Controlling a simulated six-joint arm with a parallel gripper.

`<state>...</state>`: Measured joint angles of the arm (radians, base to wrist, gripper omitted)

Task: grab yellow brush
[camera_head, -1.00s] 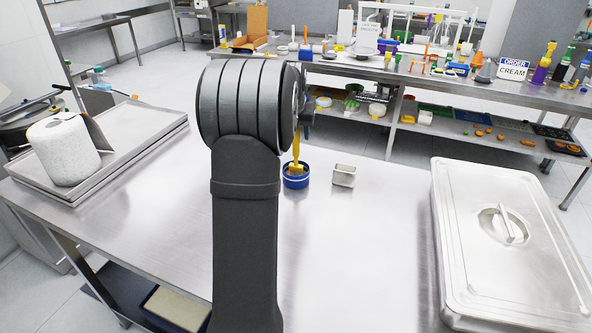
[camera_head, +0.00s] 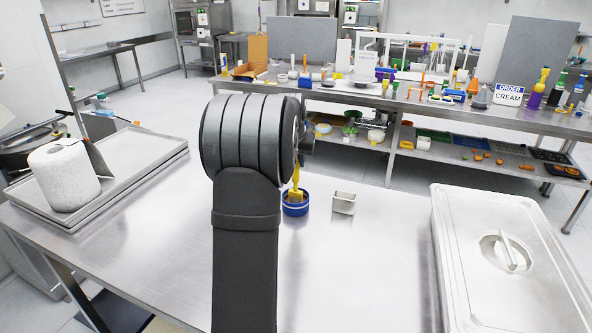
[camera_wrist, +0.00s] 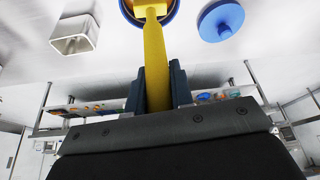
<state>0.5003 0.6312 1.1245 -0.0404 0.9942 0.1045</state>
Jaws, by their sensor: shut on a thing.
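The yellow brush (camera_head: 296,193) stands upright with its head in a round blue container (camera_head: 295,209) on the steel table. In the wrist view the brush handle (camera_wrist: 156,65) runs between the two dark fingers of my gripper (camera_wrist: 158,88), which is shut on it. The brush head still sits within the rim of the blue container (camera_wrist: 128,8) there. In the head view my arm hides most of my gripper and the upper handle.
A small metal tin (camera_head: 344,203) stands right of the container. A blue lid (camera_wrist: 221,20) shows in the wrist view. A large lidded steel pan (camera_head: 545,280) is at right, and a paper roll (camera_head: 63,177) on a tray at left. The table's front middle is clear.

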